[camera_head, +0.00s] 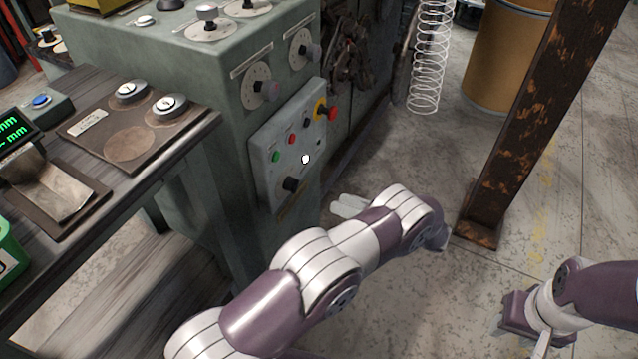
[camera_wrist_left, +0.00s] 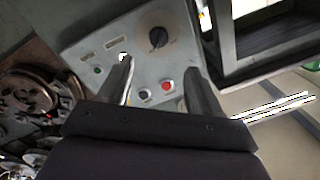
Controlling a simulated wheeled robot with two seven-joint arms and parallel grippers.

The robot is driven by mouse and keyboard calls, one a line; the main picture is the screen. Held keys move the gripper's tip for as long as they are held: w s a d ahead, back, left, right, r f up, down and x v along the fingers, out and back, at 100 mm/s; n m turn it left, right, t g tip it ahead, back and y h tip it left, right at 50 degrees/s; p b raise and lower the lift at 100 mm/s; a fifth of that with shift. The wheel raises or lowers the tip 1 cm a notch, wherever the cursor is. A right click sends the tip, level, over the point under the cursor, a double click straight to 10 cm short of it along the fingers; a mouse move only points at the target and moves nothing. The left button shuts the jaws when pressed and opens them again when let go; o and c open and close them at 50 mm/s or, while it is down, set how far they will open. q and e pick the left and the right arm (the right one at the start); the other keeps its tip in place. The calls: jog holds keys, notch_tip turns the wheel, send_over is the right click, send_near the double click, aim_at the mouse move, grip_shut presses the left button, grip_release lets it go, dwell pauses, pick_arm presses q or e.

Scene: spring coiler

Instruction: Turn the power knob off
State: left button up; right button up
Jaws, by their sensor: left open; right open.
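The power knob (camera_head: 291,184) is a black rotary knob low on the grey control panel (camera_head: 262,150) on the machine's front. In the left wrist view the black knob (camera_wrist_left: 158,38) sits on a round beige plate, beyond my fingertips. My left gripper (camera_head: 343,204) is to the right of the panel, mostly hidden behind its own wrist. In the left wrist view its two fingers (camera_wrist_left: 156,72) are spread, with panel showing between them and nothing held. My right gripper (camera_head: 518,340) is open and empty at the lower right, far from the panel.
The panel also carries a green button (camera_head: 276,156), a red button (camera_head: 291,139) and a red-and-yellow stop button (camera_head: 330,112). A workbench (camera_head: 190,130) stands at left. A rusty post (camera_head: 530,120) rises at right, near my left arm. Open floor lies around it.

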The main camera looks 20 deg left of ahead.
aim_at(292, 185)
pick_arm(q)
jog(key=a, duration=1.2)
jog(key=shift+a, duration=0.1)
jog(key=c, duration=1)
